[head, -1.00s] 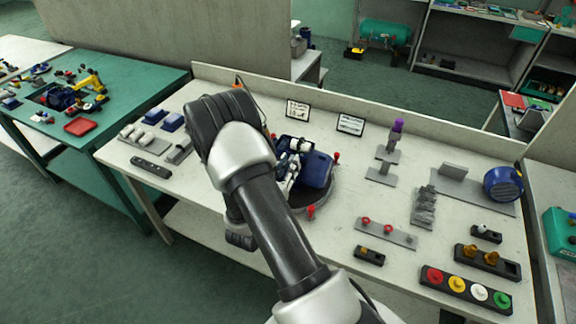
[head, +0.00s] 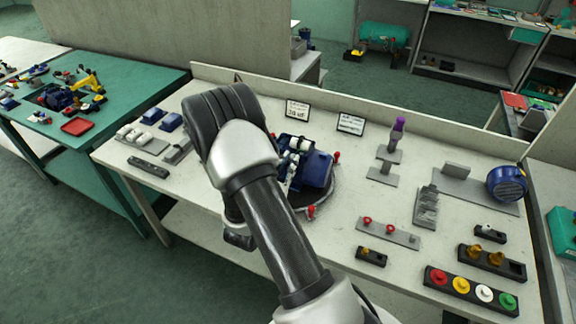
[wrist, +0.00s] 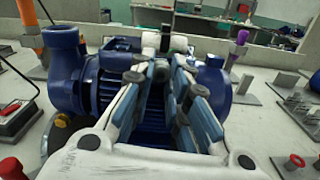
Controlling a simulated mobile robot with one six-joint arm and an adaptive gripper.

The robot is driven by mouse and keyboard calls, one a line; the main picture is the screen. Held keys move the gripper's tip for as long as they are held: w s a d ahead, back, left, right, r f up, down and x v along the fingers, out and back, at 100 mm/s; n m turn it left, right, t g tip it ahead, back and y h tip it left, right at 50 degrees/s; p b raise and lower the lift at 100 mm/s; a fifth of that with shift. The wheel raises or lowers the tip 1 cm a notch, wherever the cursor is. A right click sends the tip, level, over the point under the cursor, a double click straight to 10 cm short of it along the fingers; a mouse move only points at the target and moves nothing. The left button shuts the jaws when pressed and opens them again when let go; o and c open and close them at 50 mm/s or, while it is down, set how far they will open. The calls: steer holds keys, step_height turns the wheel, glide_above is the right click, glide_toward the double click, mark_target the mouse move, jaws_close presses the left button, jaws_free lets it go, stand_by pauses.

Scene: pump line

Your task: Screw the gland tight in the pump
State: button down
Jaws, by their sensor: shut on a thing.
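The blue pump (head: 316,170) stands on a round dark turntable (head: 330,197) with red knobs, mid-bench. In the wrist view its blue body (wrist: 68,75) shows left of and behind my fingers. My gripper (wrist: 165,50), with white links and blue finger sides, reaches over the pump with its tips close together. It also shows beside the pump in the head view (head: 292,158), partly behind my wrist. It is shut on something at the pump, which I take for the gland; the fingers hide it. I cannot see the threads or how deep it sits.
Brass fittings (head: 467,252) sit in a black holder at right, beside a strip of coloured buttons (head: 471,287). A purple-topped tool (head: 398,127) stands upright behind. Two framed cards (head: 350,123) stand near the back wall.

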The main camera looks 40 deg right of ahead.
steer(key=m+b, duration=0.2)
steer(key=shift+f+m, duration=0.15)
steer(key=shift+m, duration=0.55)
steer(key=shift+r+m, duration=0.2)
steer(key=shift+m, duration=0.3)
steer(key=c, duration=2)
jaws_free()
steer(key=shift+m, duration=0.5)
steer(key=o, duration=0.4)
steer(key=shift+c, duration=0.2)
